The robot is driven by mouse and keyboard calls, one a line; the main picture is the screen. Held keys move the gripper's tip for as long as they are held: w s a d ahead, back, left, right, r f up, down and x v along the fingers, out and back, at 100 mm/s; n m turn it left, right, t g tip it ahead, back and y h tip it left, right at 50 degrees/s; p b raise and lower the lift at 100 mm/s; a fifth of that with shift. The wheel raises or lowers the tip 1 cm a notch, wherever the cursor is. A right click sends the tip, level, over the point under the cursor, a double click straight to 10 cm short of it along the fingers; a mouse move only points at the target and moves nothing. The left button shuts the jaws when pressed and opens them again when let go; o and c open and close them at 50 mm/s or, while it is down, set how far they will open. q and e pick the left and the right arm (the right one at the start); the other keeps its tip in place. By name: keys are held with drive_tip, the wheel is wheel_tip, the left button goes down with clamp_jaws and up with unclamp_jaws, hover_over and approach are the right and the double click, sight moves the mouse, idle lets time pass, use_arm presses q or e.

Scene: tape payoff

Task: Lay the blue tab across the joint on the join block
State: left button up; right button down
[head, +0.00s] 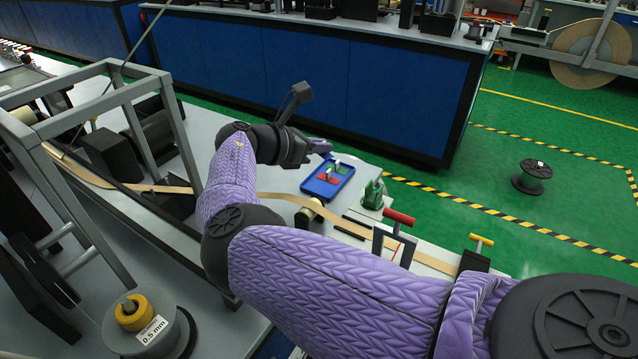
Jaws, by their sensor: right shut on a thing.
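My right gripper (318,149) is above the far edge of the bench, just beyond the blue tray (348,170). It is shut on a small blue piece that looks like the blue tab (325,155); the fingers cover much of it. The tan tape (284,197) runs along the bench and over a roller (309,213) toward two clamps. One clamp has a red handle (399,217), the other a yellow handle (481,239). The join block and its joint cannot be made out clearly; my right arm covers part of that area. My left gripper is not in view.
A grey frame (125,105) rises at the left. A spool marked 0.5 mm (172,335) sits at the lower left.

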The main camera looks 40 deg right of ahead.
sight(319, 189)
wheel_tip(319, 189, down, 9)
drive_tip(key=b, duration=0.3)
drive_tip(key=shift+r, duration=0.35)
drive_tip(key=shift+f, duration=0.35)
drive_tip(key=c, duration=0.8)
unclamp_jaws()
drive_tip(key=shift+r, duration=0.1)
drive_tip(key=shift+c, duration=0.2)
drive_tip(key=shift+o, duration=0.2)
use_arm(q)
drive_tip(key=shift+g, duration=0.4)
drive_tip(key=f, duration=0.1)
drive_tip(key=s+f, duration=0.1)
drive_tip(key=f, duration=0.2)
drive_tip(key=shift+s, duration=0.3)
use_arm(e)
drive_tip(key=shift+r, duration=0.1)
